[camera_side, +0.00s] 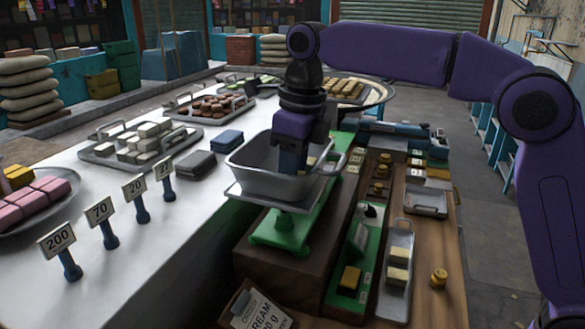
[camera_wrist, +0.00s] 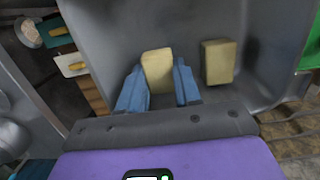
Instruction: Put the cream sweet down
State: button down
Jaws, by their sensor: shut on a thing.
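My gripper (camera_side: 291,172) reaches down into the grey metal weighing pan (camera_side: 250,183) on the green scale. In the wrist view, the blue fingers of my gripper (camera_wrist: 158,88) are shut on a cream sweet (camera_wrist: 157,68), a pale yellow block. A second cream sweet (camera_wrist: 219,62) lies in the pan (camera_wrist: 115,30), just right of the held one and apart from it. In the side view the pan wall and my fingers hide the held sweet. I cannot tell whether it touches the pan floor.
Price signs (camera_side: 134,187) stand on the white counter to the left. Trays of pale (camera_side: 140,143) and brown sweets (camera_side: 211,107) lie behind them. A narrow tray (camera_side: 395,300) with pale blocks, a yellow block (camera_side: 350,277) and a brass weight (camera_side: 438,278) are at the right. An order card (camera_side: 262,312) stands in front.

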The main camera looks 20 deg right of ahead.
jog(key=shift+f, duration=0.2)
jog(key=c, duration=1.1)
grip_release()
jog(key=shift+r, duration=0.15)
jog(key=shift+s+d+r, duration=0.15)
jog(key=shift+r, duration=1.75)
jog(key=shift+s+d+r, duration=0.15)
jog(key=shift+r, duration=1.7)
